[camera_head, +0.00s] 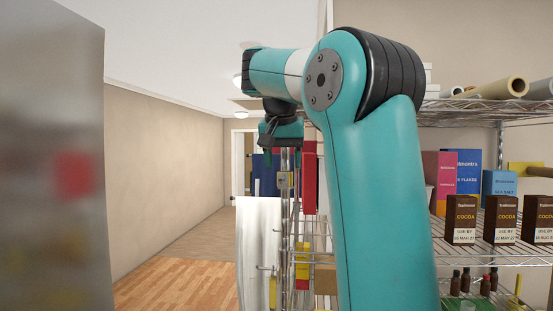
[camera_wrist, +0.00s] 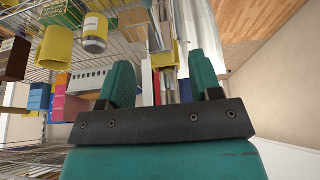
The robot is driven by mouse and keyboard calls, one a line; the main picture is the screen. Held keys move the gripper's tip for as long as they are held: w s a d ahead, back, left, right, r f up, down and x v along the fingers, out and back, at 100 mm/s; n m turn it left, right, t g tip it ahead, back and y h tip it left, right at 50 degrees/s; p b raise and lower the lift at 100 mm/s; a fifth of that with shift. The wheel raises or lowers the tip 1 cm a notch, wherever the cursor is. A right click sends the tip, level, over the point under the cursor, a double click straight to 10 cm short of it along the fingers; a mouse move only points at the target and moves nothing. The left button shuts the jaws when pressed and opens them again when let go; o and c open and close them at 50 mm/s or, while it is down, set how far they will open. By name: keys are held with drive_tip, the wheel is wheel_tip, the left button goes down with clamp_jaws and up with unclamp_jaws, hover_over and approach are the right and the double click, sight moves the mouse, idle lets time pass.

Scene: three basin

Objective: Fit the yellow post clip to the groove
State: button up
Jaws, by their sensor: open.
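In the wrist view a yellow clip-like piece (camera_wrist: 165,56) sits at a metal shelf post (camera_wrist: 156,28), beyond and between my fingertips. My gripper (camera_wrist: 162,80) has its two teal fingers spread wide with nothing held between them. In the head view my gripper (camera_head: 283,152) points down above the upright post at the shelf's near corner. Yellow also shows lower beside the post (camera_head: 302,262), but I cannot tell whether this is the clip. The groove cannot be made out.
Wire shelves hold cocoa boxes (camera_head: 502,219), small brown bottles (camera_head: 466,281) and rolls (camera_head: 500,88). A white sheet-like panel (camera_head: 259,245) stands left of the post. A blurred grey surface (camera_head: 50,150) fills the left edge. Wooden floor (camera_head: 175,285) is open between them.

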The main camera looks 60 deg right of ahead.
drive_tip(key=shift+a+r, duration=0.2)
drive_tip(key=shift+r, duration=0.15)
drive_tip(key=s+a, duration=0.5)
drive_tip(key=a, duration=0.5)
drive_tip(key=shift+s+a, duration=0.4)
